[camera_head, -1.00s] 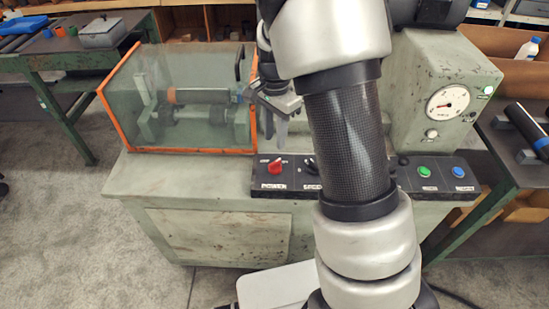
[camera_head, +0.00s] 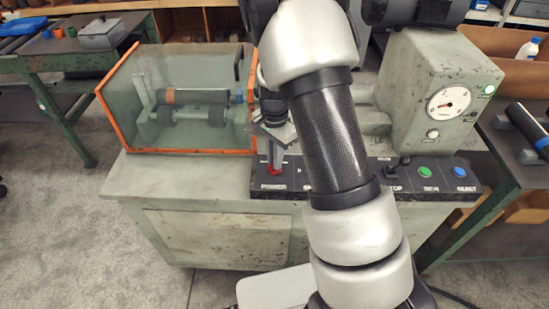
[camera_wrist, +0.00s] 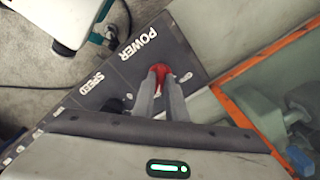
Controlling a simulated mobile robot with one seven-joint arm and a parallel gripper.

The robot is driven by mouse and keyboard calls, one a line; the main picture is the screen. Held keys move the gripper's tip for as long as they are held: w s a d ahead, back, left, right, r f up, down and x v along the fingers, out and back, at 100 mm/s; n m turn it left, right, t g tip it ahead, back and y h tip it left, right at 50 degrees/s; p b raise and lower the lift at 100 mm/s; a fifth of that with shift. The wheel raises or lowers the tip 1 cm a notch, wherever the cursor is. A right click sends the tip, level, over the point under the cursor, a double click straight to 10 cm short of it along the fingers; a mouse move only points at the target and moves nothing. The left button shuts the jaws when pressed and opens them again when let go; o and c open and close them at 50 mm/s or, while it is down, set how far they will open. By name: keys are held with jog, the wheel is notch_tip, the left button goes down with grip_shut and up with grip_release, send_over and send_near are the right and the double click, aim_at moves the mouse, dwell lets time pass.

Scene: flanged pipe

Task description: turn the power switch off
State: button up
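The red power switch (camera_head: 275,170) is a knob at the left end of the black control panel, above the word POWER. The wrist view shows the red knob (camera_wrist: 160,70) beside the large POWER label. My gripper (camera_head: 277,160) points down at it, and the tips partly hide the knob in the head view. In the wrist view the two grey fingertips (camera_wrist: 160,78) reach the knob with a narrow gap between the fingers. I cannot tell whether they press on it or only stand around it. The knob's setting is hidden.
The black panel (camera_head: 262,196) also carries a SPEED control, a green button (camera_head: 425,172) and a blue button (camera_head: 460,172). An orange-framed clear guard (camera_head: 118,110) stands just left of my gripper. A dial gauge (camera_head: 448,101) is on the housing at the right.

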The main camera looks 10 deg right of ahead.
grip_shut()
jog(key=shift+n, duration=0.4)
jog(key=n+b, duration=0.1)
jog(key=n, duration=0.2)
jog(key=shift+n, duration=0.3)
jog(key=n, duration=0.4)
jog(key=shift+n, duration=0.3)
jog(key=n, duration=0.4)
jog(key=shift+n+b, duration=0.3)
jog(key=shift+b, duration=0.05)
jog(key=shift+n, duration=2.1)
